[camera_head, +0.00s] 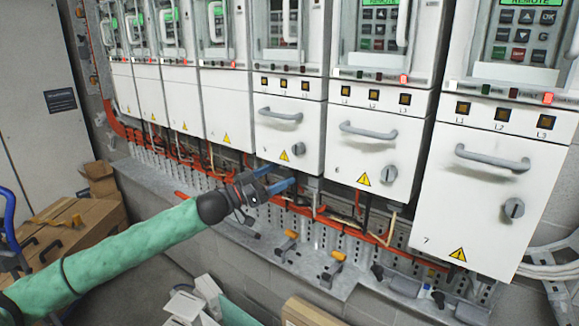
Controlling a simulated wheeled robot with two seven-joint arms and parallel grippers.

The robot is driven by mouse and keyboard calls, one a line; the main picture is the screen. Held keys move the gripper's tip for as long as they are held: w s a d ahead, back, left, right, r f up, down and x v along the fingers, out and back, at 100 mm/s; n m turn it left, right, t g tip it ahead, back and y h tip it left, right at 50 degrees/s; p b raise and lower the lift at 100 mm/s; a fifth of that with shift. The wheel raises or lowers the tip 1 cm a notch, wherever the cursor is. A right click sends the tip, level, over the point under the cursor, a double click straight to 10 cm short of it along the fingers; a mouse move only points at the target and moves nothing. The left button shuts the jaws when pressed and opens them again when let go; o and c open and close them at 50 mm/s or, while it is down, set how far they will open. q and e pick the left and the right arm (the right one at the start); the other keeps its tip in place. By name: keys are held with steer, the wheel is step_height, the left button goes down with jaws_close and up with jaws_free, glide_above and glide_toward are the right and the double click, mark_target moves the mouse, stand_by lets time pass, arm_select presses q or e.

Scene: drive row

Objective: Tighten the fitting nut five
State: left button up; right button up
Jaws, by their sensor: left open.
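My left gripper (284,174), with blue fingers on a dark wrist, is open just under the lower front edge of the fifth drive cabinet (285,130). Its arm comes in from the lower left in a green sleeve. Nothing shows between the fingers. Fitting nut five cannot be made out clearly; the gripper and the cables hide part of the area under that cabinet. Drive six (370,155) and drive seven (475,205) hang to the right. My right gripper is not in view.
Orange cables (345,222) run along a perforated metal rail below the cabinets. Orange-handled tools (333,266) stand on the grey ledge (265,240). Cardboard boxes (75,235) stand at the left. Door handles (368,131) stick out from the drives.

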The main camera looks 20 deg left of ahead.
arm_select(q)
steer(key=shift+p+x, duration=0.55)
steer(key=shift+x, duration=1.55)
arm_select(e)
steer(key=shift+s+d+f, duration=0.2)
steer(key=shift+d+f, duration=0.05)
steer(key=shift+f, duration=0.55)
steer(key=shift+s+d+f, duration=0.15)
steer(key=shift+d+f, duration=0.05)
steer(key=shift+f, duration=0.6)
arm_select(q)
steer(key=shift+c, duration=0.4)
steer(key=c, duration=1.5)
steer(key=shift+c, duration=0.2)
steer(key=shift+s+d+f+n+t+y+b, duration=0.15)
steer(key=shift+n+t+y+b, duration=0.1)
steer(key=shift+n+t+y, duration=0.25)
steer(key=shift+s+d+r+n+t+y+b, duration=0.1)
steer(key=shift+n+t+y+b, duration=0.15)
steer(key=shift+n+t+y, duration=0.25)
steer(key=shift+w+n+t+y, duration=0.1)
steer(key=shift+n+t+y, duration=0.45)
steer(key=shift+y, duration=0.65)
steer(key=shift+c, duration=0.3)
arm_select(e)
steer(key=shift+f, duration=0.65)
